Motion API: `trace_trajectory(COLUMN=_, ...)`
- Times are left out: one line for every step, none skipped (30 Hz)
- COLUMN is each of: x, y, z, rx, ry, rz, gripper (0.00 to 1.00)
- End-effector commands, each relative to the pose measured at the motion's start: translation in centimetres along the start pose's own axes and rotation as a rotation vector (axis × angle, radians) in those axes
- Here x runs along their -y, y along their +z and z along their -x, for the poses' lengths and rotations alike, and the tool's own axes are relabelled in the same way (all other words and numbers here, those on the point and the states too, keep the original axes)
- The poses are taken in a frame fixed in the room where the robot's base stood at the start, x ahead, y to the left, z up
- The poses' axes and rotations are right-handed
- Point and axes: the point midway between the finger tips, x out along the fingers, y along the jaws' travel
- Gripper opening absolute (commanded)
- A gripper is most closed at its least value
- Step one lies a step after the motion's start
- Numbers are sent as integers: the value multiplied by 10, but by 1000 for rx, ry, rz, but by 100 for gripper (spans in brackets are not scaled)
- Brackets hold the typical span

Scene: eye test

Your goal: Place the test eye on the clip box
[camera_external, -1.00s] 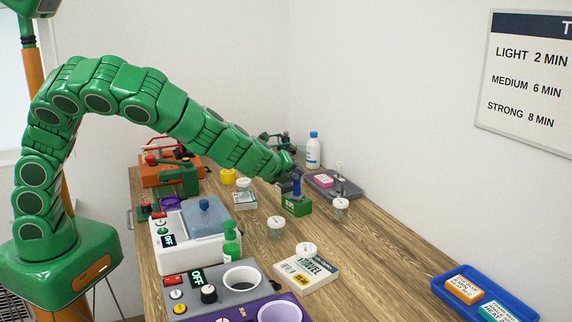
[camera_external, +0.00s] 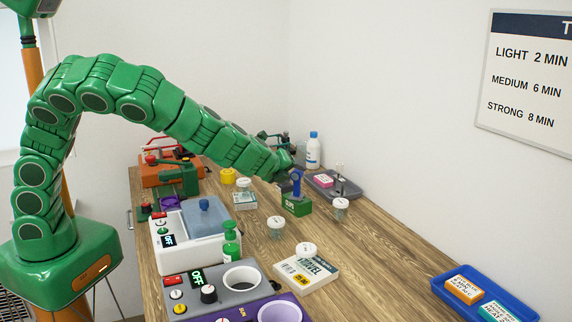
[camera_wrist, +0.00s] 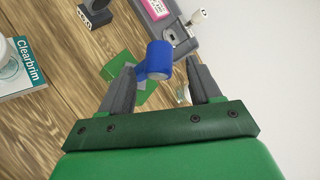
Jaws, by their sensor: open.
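A blue rounded piece (camera_external: 297,182) stands upright over a small green box (camera_external: 296,206) on the wooden bench. In the wrist view the blue piece (camera_wrist: 160,60) shows between my fingertips, with the green box (camera_wrist: 122,66) below and behind it. No label shows which thing is the test eye or the clip box; the blue piece and green box may be these, but I cannot tell. My gripper (camera_wrist: 163,80) is open, its two dark fingers on either side of the blue piece. I see no clear contact. In the external view my gripper (camera_external: 287,184) is partly hidden by the arm.
A grey tray (camera_external: 350,192) with a pink box stands right behind. Lidded jars (camera_external: 276,227) stand close by, one on a book (camera_external: 306,271). A white bath unit (camera_external: 172,258) is front left. A blue tray (camera_external: 445,291) lies front right.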

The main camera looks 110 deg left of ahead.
Motion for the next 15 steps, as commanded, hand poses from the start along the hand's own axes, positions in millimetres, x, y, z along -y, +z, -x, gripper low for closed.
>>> trace_trajectory(x=1, y=0, z=7, rx=0, ry=-2, rz=0, gripper=63)
trace_trajectory(x=1, y=-1, z=11, rx=-1, ry=-2, rz=-1, gripper=63)
trace_trajectory(x=0, y=0, z=16, rx=-1, ry=-1, rz=-1, gripper=63)
trace_trajectory(x=0, y=0, z=20, rx=-1, ry=0, rz=-1, gripper=63)
trace_trajectory(x=-1, y=-1, z=24, rx=-1, ry=1, rz=-2, gripper=63)
trace_trajectory(x=-1, y=-1, z=30, rx=0, ry=1, rz=-2, gripper=63)
trace_trajectory(x=-1, y=0, z=34, rx=0, ry=1, rz=-2, gripper=63)
trace_trajectory(x=-1, y=0, z=38, rx=0, ry=1, rz=-2, gripper=63)
trace_trajectory(x=0, y=0, z=44, rx=0, ry=0, rz=-2, gripper=63)
trace_trajectory(x=0, y=0, z=49, rx=0, ry=-1, rz=-1, gripper=63)
trace_trajectory(x=1, y=0, z=53, rx=0, ry=-2, rz=-1, gripper=63)
trace_trajectory(x=1, y=-1, z=59, rx=-1, ry=-3, rz=-1, gripper=63)
trace_trajectory(x=1, y=-1, z=64, rx=-1, ry=-3, rz=-1, gripper=63)
trace_trajectory(x=1, y=-1, z=68, rx=-2, ry=-3, rz=-1, gripper=63)
trace_trajectory(x=1, y=-1, z=73, rx=-3, ry=-3, rz=-1, gripper=63)
